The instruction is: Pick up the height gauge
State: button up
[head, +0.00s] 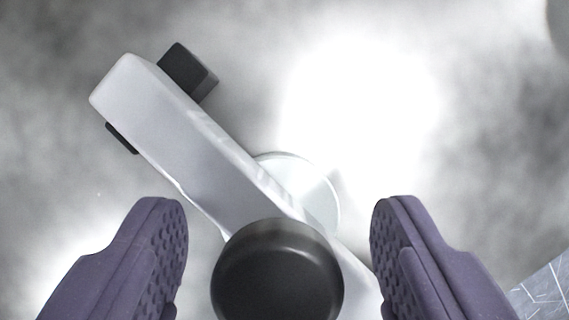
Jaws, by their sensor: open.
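The height gauge (190,135) is a long pale grey bar lying diagonally from upper left to lower right. A dark block (189,72) and a small dark tab sit on either side near its upper-left end. A round black knob (277,275) stands out at the lower middle, and a pale disc shows partly behind the bar. My gripper (279,240) has two purple textured fingers, open and apart. The knob and the lower part of the bar lie between them in the picture. I see no finger clearly touching the gauge.
The surface around is mottled grey with a strong white glare (360,95) at upper centre. A scratched blue-grey surface (545,295) shows at the lower right corner. A dark rounded edge shows at the upper right corner.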

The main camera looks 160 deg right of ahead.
jog(key=shift+f, duration=0.1)
grip_shut()
jog(key=shift+s, duration=0.1)
dwell(0.4)
